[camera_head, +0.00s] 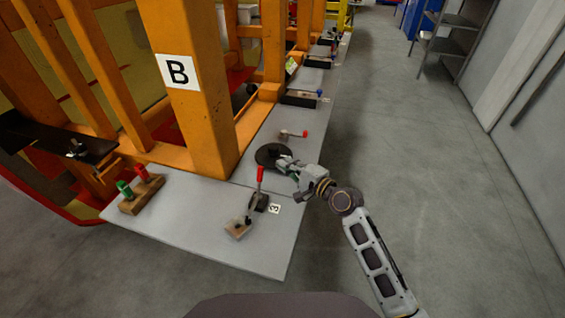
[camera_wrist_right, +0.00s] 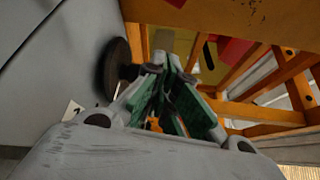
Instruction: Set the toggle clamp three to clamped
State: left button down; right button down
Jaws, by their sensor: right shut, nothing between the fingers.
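Toggle clamp three (camera_head: 257,200) stands on the near grey plate beside a white label that appears to read 3 (camera_head: 274,209). Its red handle (camera_head: 260,175) points up. The clamp's arm reaches toward a small wooden block (camera_head: 238,229) at front left. My right gripper (camera_head: 282,163) is shut and empty, beyond and to the right of the red handle, by a black disc (camera_head: 270,155). In the right wrist view its green-padded fingers (camera_wrist_right: 165,85) are together and the clamp is not visible. My left gripper is not in view.
Another red-handled clamp (camera_head: 293,135) sits farther back. Floor at right (camera_head: 430,180) is clear.

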jog(key=v, duration=0.6)
jog(key=shift+s+b, duration=0.25)
jog(key=shift+b, duration=0.15)
jog(key=shift+d, duration=0.1)
jog(key=s+f+n+g+h, duration=0.1)
jog(key=s+f+n, duration=0.1)
jog(key=s+f+n+g, duration=0.1)
jog(key=s+f+n, duration=0.1)
jog(key=f, duration=0.1)
jog(key=shift+s+d+f+n+h, duration=0.2)
jog(key=shift+s+n+h, duration=0.1)
jog(key=shift+s+h, duration=0.1)
jog(key=s+d+f+n+g+h, duration=0.45)
jog(key=s+d+f, duration=0.2)
jog(key=s, duration=0.25)
jog(key=s+d+f+n+g+h, duration=0.3)
jog(key=s+d+f+n+h, duration=0.2)
jog(key=s+d, duration=0.35)
jog(key=s+f, duration=0.2)
jog(key=f, duration=1.4)
jog(key=s+f, duration=0.2)
jog(key=f, duration=1.5)
jog(key=s+d+f+g, duration=0.1)
jog(key=s+d+f, duration=0.1)
jog(key=s+f, duration=0.7)
jog(key=s+d+f+g, duration=0.1)
jog(key=s+f, duration=0.8)
jog(key=s, duration=0.3)
jog(key=shift+s+d+f, duration=0.3)
jog(key=shift+d+f, duration=0.1)
